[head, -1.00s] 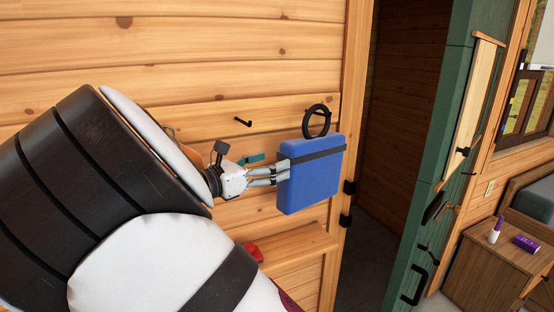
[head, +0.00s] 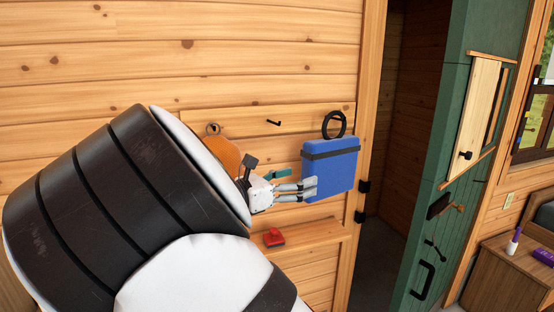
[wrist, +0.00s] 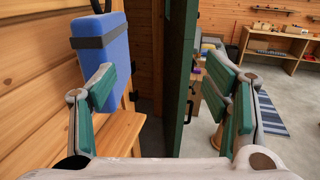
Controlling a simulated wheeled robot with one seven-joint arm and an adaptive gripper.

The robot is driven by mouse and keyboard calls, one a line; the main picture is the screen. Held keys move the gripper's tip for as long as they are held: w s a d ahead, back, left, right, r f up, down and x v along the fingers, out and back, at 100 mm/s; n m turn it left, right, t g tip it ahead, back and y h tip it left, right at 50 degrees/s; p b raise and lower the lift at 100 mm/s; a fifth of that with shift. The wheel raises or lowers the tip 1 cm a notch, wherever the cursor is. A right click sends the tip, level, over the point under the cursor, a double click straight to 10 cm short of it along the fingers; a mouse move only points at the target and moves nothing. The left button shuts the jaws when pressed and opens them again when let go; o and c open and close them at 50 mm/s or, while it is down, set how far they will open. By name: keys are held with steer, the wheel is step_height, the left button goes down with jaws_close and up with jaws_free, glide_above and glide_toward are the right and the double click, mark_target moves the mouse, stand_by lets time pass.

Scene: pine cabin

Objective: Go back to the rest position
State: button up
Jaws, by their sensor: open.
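My gripper (head: 312,188) is open and empty; its two green-padded fingers are spread apart in the wrist view (wrist: 162,88). A blue case (head: 334,172) with a black strap and a black ring on top hangs against the plank wall. In the head view my fingertips overlap the case's lower left edge. In the wrist view the case (wrist: 100,48) is outside the jaws, beyond the left finger, which hides part of its lower edge. I cannot tell whether that finger touches it.
A wooden shelf (head: 315,231) with a red object (head: 273,238) sits below the case. An empty black hook (head: 274,123) and an orange item (head: 222,153) are on the wall. A green door (head: 468,140) stands open at right; the wrist view shows floor (wrist: 285,150) beyond it.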

steer(key=s+d+f+m+g+y, duration=0.2)
steer(key=s+d+m+g+y, duration=0.3)
steer(key=d, duration=0.4)
steer(key=s+d+f+m+g+y, duration=0.2)
steer(key=s+d+m+g, duration=0.1)
steer(key=s+d+m, duration=0.4)
steer(key=s+a+r+m+t+y+b, duration=0.1)
steer(key=s+r+m+t+y, duration=0.2)
steer(key=s+m+y, duration=0.5)
steer(key=s+m, duration=0.4)
steer(key=s, duration=0.8)
steer(key=shift+s+m+t+b, duration=0.3)
steer(key=shift+s+t, duration=0.05)
steer(key=shift+t, duration=0.05)
steer(key=shift+a, duration=0.1)
